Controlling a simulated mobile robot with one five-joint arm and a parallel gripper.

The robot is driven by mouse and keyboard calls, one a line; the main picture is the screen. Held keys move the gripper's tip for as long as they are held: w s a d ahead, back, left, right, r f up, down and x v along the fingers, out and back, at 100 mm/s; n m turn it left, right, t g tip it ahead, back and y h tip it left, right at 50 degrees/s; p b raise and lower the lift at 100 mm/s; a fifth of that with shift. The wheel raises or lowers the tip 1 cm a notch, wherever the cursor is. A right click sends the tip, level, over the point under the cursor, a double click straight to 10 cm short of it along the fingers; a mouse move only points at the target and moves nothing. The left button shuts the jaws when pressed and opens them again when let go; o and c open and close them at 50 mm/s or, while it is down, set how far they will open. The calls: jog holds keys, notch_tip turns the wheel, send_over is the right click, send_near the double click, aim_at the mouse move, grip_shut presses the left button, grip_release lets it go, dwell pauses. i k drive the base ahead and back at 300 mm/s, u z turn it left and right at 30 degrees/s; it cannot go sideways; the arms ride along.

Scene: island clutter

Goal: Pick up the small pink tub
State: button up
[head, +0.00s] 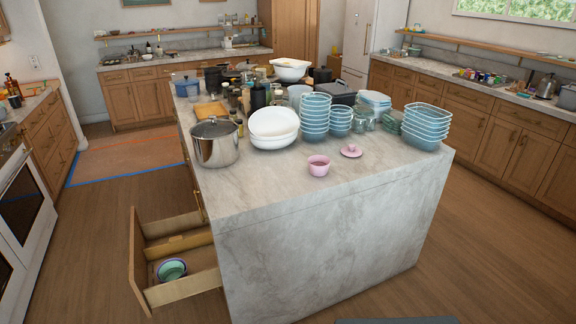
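The small pink tub (318,168) stands upright on the near part of the marble island (265,190). It looks open at the top. A pink lid (351,151) with a knob lies on the island just behind and to the right of the tub, apart from it. My gripper is not in view.
A steel pot (215,145), white bowls (273,128) and stacked blue containers (315,118) stand behind the tub. More blue containers (425,127) stand at the right edge. An open drawer (180,285) with bowls sticks out at left. The island's front strip is clear.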

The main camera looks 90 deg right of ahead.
aim_at(319, 164)
jog(key=z, duration=3.15)
